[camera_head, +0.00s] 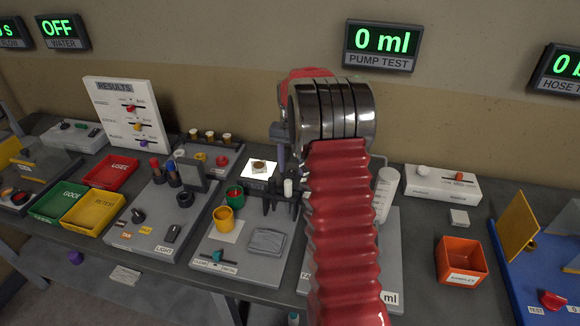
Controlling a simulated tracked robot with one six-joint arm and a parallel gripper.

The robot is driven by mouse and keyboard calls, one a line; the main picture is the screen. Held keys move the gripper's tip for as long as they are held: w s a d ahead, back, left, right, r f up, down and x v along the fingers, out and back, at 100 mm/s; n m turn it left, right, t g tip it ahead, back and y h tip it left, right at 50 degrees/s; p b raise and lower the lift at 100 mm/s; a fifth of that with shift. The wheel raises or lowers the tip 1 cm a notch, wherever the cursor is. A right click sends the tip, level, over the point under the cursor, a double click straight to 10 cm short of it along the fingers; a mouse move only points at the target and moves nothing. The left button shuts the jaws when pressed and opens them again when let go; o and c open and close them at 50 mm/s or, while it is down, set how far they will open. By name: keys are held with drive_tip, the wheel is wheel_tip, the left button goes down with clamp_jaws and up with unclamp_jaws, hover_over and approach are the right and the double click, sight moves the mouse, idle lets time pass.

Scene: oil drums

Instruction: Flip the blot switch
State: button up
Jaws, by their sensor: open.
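The RESULTS board (125,115), white and upright at the back left, has three sliding switches: a red one (129,108), a yellow one (136,126) and a purple one (143,142). Their small labels are too blurred to tell which is the blot switch. A white square with a brown spot (259,167) lies near the middle of the bench. My gripper (281,195) is to the right of the board, well apart from it, over the middle of the bench. It is open, its dark fingers pointing down, partly hidden by my red arm.
Red (110,171), green (60,202) and yellow (93,208) trays sit before the board. A grey stand marked LIGHT (150,222) and a board with a yellow cup (223,219) lie between them and my arm. An orange bin (461,260) is at right.

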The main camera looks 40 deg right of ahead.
drive_tip(key=shift+c, duration=0.6)
clamp_jaws()
drive_tip(key=shift+s, duration=0.1)
drive_tip(key=shift+s+a+r+t+h, duration=0.1)
drive_tip(key=shift+s+a+t+h, duration=0.1)
drive_tip(key=shift+t+h, duration=0.6)
drive_tip(key=shift+s+a+t+h, duration=0.2)
drive_tip(key=shift+t+h, duration=0.5)
drive_tip(key=shift+h, duration=0.2)
drive_tip(key=shift+o, duration=0.5)
unclamp_jaws()
